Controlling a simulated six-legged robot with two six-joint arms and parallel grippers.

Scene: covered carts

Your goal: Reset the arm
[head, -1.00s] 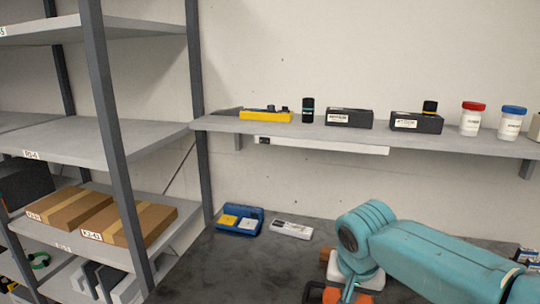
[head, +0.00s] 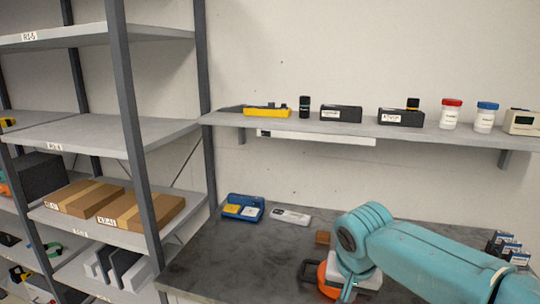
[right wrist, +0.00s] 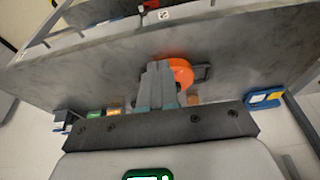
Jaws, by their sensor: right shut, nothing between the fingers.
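My right arm (head: 430,250) comes in from the right in the head view, bent downward over the dark table (head: 250,265). Its fingers are mostly hidden there behind the wrist. In the right wrist view my right gripper (right wrist: 158,68) is shut and empty. Its fingers overlap an orange round thing with a dark handle frame (right wrist: 182,72) in the picture; I cannot tell whether they touch. That orange thing (head: 328,276) also shows in the head view, on the table beside my wrist. My left gripper is not in view.
A small brown block (head: 323,238), a blue case (head: 243,207) and a white device (head: 290,216) lie on the table. Small boxes (head: 507,247) stand at its right. A wall shelf (head: 370,128) holds several items. A rack (head: 140,140) with cartons stands left.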

